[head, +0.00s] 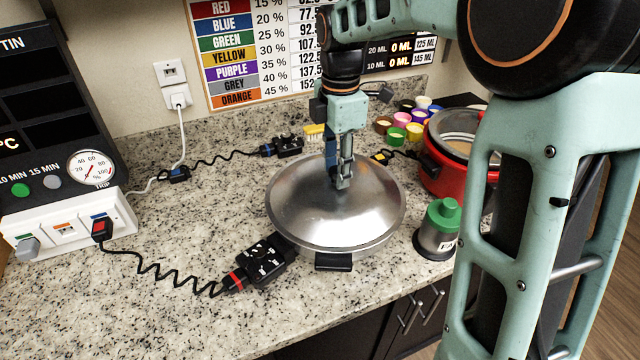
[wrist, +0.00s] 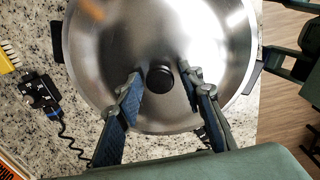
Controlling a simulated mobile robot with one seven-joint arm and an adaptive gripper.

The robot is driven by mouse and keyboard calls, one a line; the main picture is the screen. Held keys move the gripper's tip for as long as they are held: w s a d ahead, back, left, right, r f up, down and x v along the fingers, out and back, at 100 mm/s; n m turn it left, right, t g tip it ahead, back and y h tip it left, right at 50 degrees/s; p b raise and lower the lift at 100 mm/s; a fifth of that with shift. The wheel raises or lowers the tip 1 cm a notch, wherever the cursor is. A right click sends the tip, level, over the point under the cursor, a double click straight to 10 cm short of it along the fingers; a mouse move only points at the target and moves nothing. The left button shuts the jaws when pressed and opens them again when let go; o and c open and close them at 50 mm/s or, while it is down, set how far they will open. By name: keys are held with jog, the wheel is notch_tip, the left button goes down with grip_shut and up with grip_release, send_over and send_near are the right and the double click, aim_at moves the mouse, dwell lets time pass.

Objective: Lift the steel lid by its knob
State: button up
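The steel lid (head: 295,210) is round, domed and shiny, and lies flat on a wide pan with dark side handles (head: 333,262) on the counter. Its small black knob (wrist: 160,78) stands at the middle of the dome in the wrist view. In the head view the knob is hidden behind my gripper. My gripper (head: 341,184) points down over the lid's centre. In the wrist view my gripper (wrist: 160,76) is open, with one blue-padded finger on each side of the knob and a gap between each finger and the knob.
A red pot (head: 445,180) stands behind right, and a green-topped canister (head: 438,230) stands close to the lid's right. A black control block (head: 265,260) with a coiled cable lies front left. Several coloured cups (head: 398,136) stand behind. The left counter has free room.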

grip_shut()
jog(key=shift+r, duration=0.1)
jog(key=shift+r+p, duration=3.15)
jog(key=shift+r, duration=0.35)
jog(key=shift+f, duration=0.1)
